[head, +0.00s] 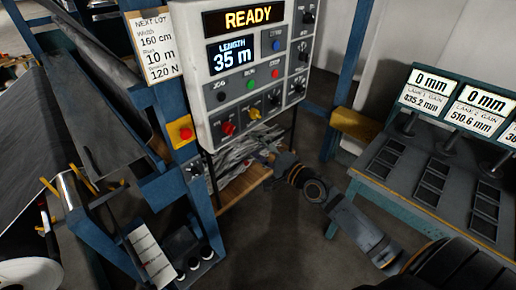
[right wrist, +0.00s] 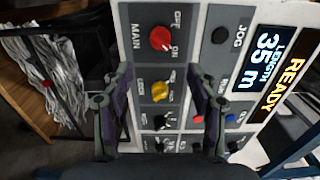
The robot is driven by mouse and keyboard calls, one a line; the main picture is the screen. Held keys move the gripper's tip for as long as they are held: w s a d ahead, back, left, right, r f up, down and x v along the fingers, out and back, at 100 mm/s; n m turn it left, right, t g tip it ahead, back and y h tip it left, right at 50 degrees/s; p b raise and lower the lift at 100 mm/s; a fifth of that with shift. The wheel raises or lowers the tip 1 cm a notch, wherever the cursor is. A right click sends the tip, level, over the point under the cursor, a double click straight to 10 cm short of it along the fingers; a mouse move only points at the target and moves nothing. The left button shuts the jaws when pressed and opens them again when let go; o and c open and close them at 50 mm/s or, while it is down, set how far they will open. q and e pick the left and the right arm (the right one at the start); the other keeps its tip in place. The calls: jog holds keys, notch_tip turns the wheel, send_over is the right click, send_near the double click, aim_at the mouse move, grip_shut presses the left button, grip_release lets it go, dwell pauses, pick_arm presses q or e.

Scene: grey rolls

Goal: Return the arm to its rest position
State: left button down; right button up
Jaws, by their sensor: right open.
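My right arm (head: 362,226) reaches in from the lower right of the head view. Its gripper (head: 277,167) is dark and small there, below the control panel (head: 207,112). In the right wrist view the gripper (right wrist: 160,98) is open, its two dark fingers well apart with nothing held between them. The panel fills the view beyond them, with a red knob (right wrist: 161,39) and a yellow knob (right wrist: 160,91) showing in the gap. I cannot tell the exact distance from fingertips to panel. My left gripper is in neither view.
A bench (head: 395,205) with several gauges stands at the right. A blue machine frame (head: 100,215) with a dark web (head: 25,130) is at the left. A wooden shelf (head: 243,184) with grey scraps lies under the panel. Bare floor (head: 270,240) shows at lower middle.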

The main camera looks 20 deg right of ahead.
dwell(0.4)
jog(key=s+d+f+n+g+h+b, duration=0.1)
jog(key=d+f+g+h, duration=0.15)
jog(key=f, duration=0.75)
jog(key=s+d+f+n+g+h+b, duration=0.15)
jog(key=d+f, duration=0.25)
jog(key=f, duration=0.6)
jog(key=s+d+f+n+g+h, duration=0.15)
jog(key=d+f, duration=0.25)
jog(key=f, duration=0.6)
jog(key=s+f+n+g+h, duration=0.1)
jog(key=s+f, duration=0.3)
jog(key=f, duration=0.3)
jog(key=s+f+n+g, duration=0.1)
jog(key=s+f, duration=0.3)
jog(key=f, duration=0.2)
jog(key=s+a+f+n+g+b, duration=0.1)
jog(key=s+a+f+n+g, duration=0.1)
jog(key=s+f, duration=0.5)
jog(key=s+a+f+n+g+b, duration=0.1)
jog(key=s+a+f+n+g, duration=0.1)
jog(key=s+f, duration=0.6)
jog(key=s+a+f+n+g+b, duration=0.1)
jog(key=s+f+n+g, duration=0.3)
jog(key=s, duration=1.4)
notch_tip(320, 180, down, 4)
jog(key=shift+s+a+r+n, duration=0.2)
jog(key=shift+s+a+n, duration=0.1)
jog(key=shift+a, duration=0.6)
